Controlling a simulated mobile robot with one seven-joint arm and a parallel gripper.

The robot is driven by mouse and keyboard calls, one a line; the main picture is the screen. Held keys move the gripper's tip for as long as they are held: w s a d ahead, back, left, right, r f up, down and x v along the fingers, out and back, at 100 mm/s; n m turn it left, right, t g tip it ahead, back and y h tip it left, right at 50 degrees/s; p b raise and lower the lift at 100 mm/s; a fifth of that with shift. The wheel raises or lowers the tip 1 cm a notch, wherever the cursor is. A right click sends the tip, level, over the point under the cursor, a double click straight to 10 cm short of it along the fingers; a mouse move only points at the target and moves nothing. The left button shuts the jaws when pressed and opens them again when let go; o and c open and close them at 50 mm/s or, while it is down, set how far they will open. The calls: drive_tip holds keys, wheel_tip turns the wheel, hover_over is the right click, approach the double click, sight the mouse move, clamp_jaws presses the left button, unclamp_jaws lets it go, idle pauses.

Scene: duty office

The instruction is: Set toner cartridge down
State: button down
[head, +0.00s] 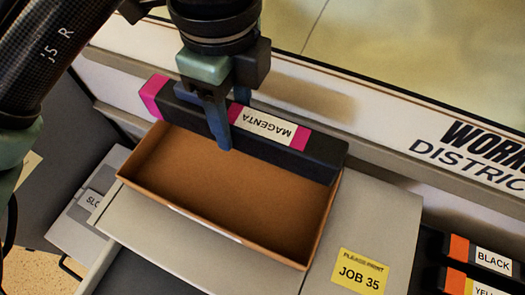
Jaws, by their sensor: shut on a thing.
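The toner cartridge (185,107) is a long black bar with magenta bands and a white label reading MAGENTA, upside down in the picture. My gripper (226,128) is shut on it near its middle, with the fingers pointing down. The cartridge lies across the far side of an open brown cardboard tray (150,195) and hides part of its far wall. I cannot tell whether it touches the tray. The visible tray floor is empty.
The tray sits on a grey surface (386,225) with a yellow JOB 35 note (358,272). Cartridges labelled BLACK (493,262) and YELLOW (485,287) stand at the lower right. A pale lettered ledge (400,130) runs behind. A grey box (80,220) is at left.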

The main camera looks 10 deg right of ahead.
drive_tip(key=f, duration=0.2)
drive_tip(key=a+f, duration=0.1)
drive_tip(key=f, duration=0.1)
drive_tip(key=shift+s, duration=0.1)
drive_tip(key=shift+d+f, duration=0.1)
drive_tip(key=shift+f, duration=2.35)
drive_tip(key=shift+f, duration=0.15)
drive_tip(key=c, duration=0.6)
unclamp_jaws()
wheel_tip(320, 180, up, 12)
drive_tip(key=shift+r, duration=0.2)
